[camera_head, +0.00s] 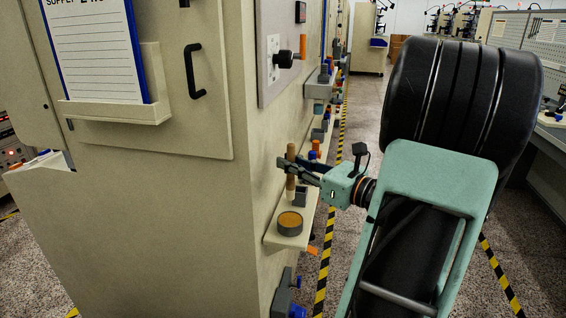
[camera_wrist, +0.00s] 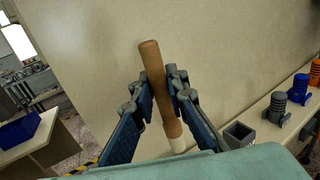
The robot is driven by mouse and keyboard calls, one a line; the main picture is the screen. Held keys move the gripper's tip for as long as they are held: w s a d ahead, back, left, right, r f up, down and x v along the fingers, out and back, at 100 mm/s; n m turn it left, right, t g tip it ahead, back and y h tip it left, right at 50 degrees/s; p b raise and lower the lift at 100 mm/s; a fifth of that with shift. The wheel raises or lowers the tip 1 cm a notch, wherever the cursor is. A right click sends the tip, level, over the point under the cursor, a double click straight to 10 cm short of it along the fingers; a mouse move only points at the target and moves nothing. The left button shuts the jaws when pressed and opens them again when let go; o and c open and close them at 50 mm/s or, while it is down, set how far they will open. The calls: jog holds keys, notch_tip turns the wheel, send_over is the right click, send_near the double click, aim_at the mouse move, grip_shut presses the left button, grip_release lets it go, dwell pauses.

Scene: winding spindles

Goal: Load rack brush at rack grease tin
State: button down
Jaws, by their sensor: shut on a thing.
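The rack brush (camera_head: 291,172) has a brown wooden handle and stands roughly upright between the fingers of my gripper (camera_head: 300,167). In the wrist view the brush (camera_wrist: 152,75) leans slightly, with a pale lower part near the bottom, and my gripper's fingers (camera_wrist: 160,90) close on its handle from both sides. The brush is above and just behind the tin in the head view. The brush's lower end is partly hidden there, and the tin is not visible in the wrist view.
A small grey square holder (camera_head: 300,197) stands behind the tin; it also shows in the wrist view (camera_wrist: 238,134). Grey, blue and orange spools (camera_wrist: 299,88) line the ledge beyond. The machine's beige wall (camera_head: 215,220) rises beside the ledge. The aisle floor is open at right.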

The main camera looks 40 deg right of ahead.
aim_at(293, 189)
jog(key=shift+f+b, duration=2.55)
jog(key=shift+f, duration=0.4)
jog(key=shift+f+b, duration=0.3)
jog(key=shift+f, duration=0.2)
notch_tip(293, 189, up, 7)
jog(key=p, duration=0.6)
jog(key=shift+r+p, duration=0.1)
jog(key=shift+p, duration=0.3)
jog(key=shift+s, duration=0.15)
